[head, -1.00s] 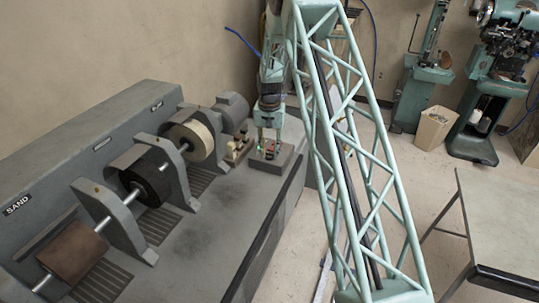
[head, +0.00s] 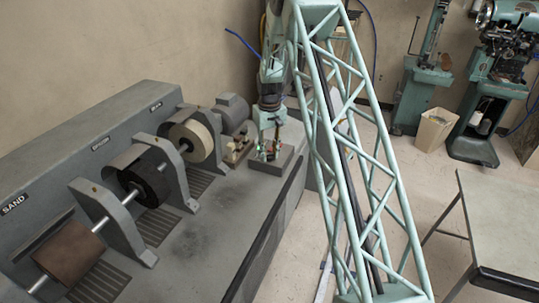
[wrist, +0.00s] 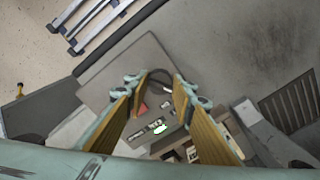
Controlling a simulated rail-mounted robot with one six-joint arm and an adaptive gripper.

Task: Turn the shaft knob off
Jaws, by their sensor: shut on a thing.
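The control box (head: 270,171) is a grey block at the far end of the machine bench, with small green and red parts on top. My gripper (head: 268,152) points down onto the box. In the wrist view its two yellow-padded fingers (wrist: 160,80) stand apart, with a dark rounded piece between their tips, seemingly the shaft knob (wrist: 160,73). The fingers partly hide the knob, and its turn angle cannot be told.
The bench carries a shaft with a brown roller (head: 68,252), a black wheel (head: 146,183) and a pale wheel (head: 190,140), plus grey upright guards. A motor (head: 231,112) stands beside the box. A table (head: 505,225) is at right. The front bench top is clear.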

